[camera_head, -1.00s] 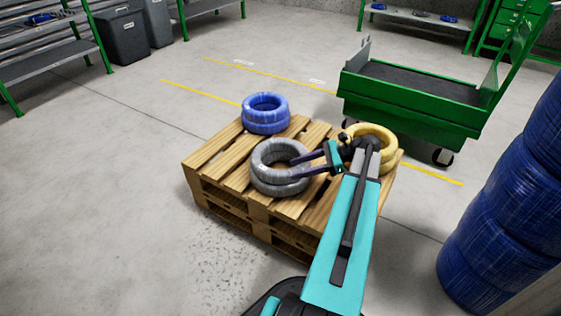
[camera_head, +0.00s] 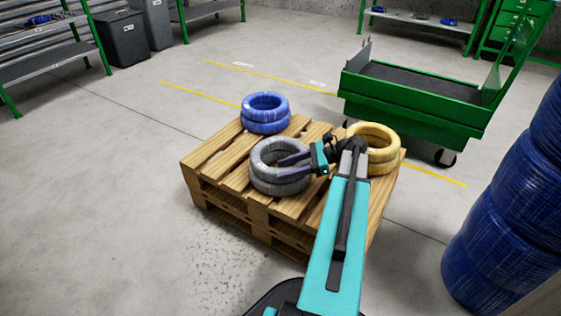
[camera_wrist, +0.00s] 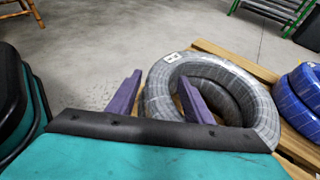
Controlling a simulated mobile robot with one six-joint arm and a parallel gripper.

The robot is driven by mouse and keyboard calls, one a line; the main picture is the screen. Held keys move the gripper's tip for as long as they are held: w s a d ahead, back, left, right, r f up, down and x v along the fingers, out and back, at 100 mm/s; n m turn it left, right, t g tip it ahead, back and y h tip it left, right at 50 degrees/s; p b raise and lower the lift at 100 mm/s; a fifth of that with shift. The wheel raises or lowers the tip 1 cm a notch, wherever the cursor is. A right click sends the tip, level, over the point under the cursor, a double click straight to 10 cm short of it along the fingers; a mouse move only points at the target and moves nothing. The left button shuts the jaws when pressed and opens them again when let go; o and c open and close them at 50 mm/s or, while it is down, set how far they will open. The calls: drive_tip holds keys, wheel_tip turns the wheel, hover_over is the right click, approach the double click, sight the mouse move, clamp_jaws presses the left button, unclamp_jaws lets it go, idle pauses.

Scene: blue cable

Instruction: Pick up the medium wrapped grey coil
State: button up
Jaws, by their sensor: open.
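The wrapped grey coil (camera_head: 263,153) lies as a stack of rings on the wooden pallet (camera_head: 221,176), at its left-middle part. It also fills the right half of the wrist view (camera_wrist: 234,70). My gripper (camera_head: 285,166) is open and reaches over the coil from the right. In the wrist view (camera_wrist: 160,90) one purple finger is outside the coil's near-left side and the other is over the ring's opening, with the coil's wall between them. Contact cannot be told. The lower part of the coil is partly hidden by the gripper.
A blue coil (camera_head: 265,112) sits behind the grey one and a yellow coil (camera_head: 376,136) sits to the right, close to my arm. A green cart (camera_head: 410,112) stands behind the pallet. Tall blue coils (camera_head: 505,215) stand at the right. Floor at left is clear.

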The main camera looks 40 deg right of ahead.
idle(0.5)
drive_tip(key=shift+r, duration=0.1)
clamp_jaws()
